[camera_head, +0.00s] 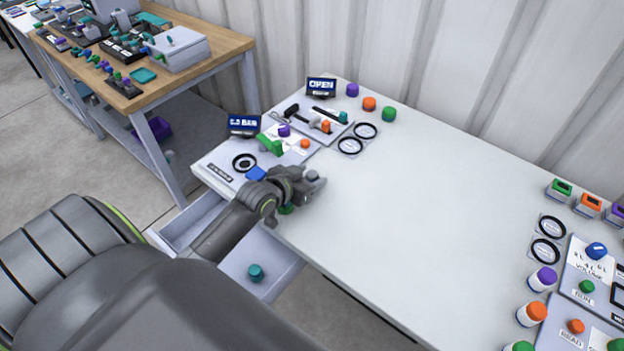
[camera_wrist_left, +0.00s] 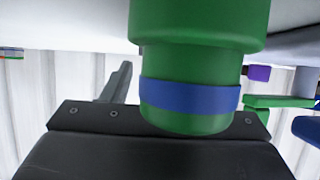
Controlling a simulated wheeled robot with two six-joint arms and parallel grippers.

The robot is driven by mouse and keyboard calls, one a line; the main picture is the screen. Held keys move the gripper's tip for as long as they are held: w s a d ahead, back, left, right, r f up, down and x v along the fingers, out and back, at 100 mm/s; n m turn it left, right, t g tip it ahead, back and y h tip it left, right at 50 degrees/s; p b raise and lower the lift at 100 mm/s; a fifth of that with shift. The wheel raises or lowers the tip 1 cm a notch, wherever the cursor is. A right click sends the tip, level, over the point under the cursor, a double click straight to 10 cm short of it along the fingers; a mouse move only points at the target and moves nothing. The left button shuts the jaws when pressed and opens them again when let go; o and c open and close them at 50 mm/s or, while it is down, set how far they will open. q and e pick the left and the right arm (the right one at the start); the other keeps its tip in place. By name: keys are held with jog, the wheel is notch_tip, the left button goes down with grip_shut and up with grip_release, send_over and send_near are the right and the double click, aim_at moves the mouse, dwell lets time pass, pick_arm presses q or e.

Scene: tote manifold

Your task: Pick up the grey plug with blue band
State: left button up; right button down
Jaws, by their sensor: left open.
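My left gripper (camera_head: 302,188) is open at the front left edge of the white table (camera_head: 420,215). In the left wrist view a green plug with a blue band (camera_wrist_left: 190,97) stands large and close in front of the gripper's dark body, with a grey finger (camera_wrist_left: 118,83) to its left. I cannot tell whether the gripper touches it. In the head view only a bit of green (camera_head: 287,209) shows below the gripper. I cannot make out a grey plug with a blue band in either view. My right gripper is not in view.
An open drawer (camera_head: 275,277) under the table holds a teal knob (camera_head: 256,272). A panel with a green valve (camera_head: 270,145) and a small display (camera_head: 244,124) lies behind the gripper. Several capped bottles (camera_head: 543,279) stand at the right. The table's middle is clear.

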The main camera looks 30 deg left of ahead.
pick_arm(q)
jog(key=shift+c, duration=0.4)
jog(key=c, duration=1)
jog(key=shift+r, duration=0.1)
